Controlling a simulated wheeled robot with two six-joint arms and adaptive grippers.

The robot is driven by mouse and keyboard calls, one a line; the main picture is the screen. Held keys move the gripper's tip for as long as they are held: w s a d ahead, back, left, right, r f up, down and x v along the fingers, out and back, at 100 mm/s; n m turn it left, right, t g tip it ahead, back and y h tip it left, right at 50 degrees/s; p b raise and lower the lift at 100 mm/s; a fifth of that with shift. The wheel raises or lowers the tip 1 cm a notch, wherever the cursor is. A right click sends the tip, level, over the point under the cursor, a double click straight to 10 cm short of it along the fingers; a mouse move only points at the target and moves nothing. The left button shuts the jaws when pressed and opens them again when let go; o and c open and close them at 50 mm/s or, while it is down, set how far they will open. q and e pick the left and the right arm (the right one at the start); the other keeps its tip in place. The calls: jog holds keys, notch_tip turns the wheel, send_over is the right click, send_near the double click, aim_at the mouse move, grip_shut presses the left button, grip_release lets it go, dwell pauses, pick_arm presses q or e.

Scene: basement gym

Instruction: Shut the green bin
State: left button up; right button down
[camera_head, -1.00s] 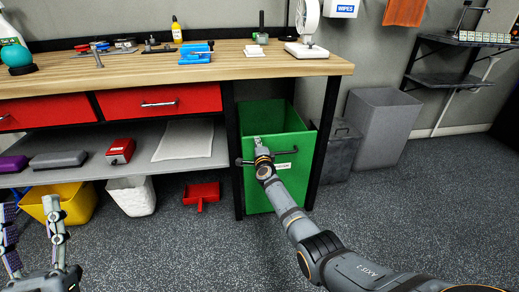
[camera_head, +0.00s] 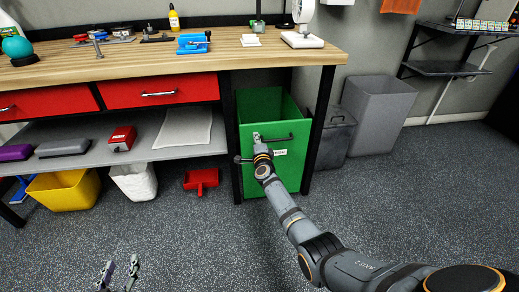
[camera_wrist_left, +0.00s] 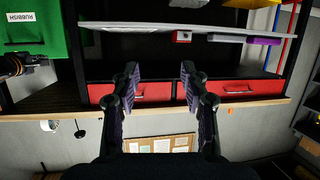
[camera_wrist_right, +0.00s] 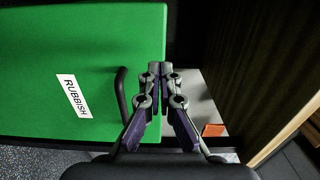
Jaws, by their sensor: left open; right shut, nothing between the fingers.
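The green bin (camera_head: 285,168) stands under the right end of the workbench, between its dark legs, with its inside visible from above. Its front has a dark bar handle and a white label reading RUBBISH, clear in the right wrist view (camera_wrist_right: 60,45). My right gripper (camera_head: 256,136) is shut and empty at the upper left of that front. In the right wrist view its fingertips (camera_wrist_right: 160,68) are beside the handle (camera_wrist_right: 122,95); contact cannot be told. My left gripper (camera_head: 119,266) is open and empty, low over the floor, away from the bin (camera_wrist_left: 30,35).
The workbench (camera_head: 120,66) has red drawers and a lower shelf (camera_head: 85,160). Below are a yellow tub (camera_head: 62,193), a white basket (camera_head: 133,184) and a red dustpan (camera_head: 201,180). Dark (camera_head: 336,140) and grey (camera_head: 378,118) bins stand to the right. The front floor is clear.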

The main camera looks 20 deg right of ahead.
pick_arm(q)
jog(key=s+f+g+p, duration=0.4)
jog(key=s+f+g, duration=0.6)
jog(key=s, duration=0.5)
notch_tip(320, 180, down, 2)
jog(key=shift+d+f+g+p, duration=0.1)
jog(key=shift+d+g+p, duration=0.15)
jog(key=shift+g+p, duration=0.05)
pick_arm(e)
jog(key=v, duration=0.7)
jog(key=shift+s, duration=0.4)
jog(key=shift+a, duration=0.15)
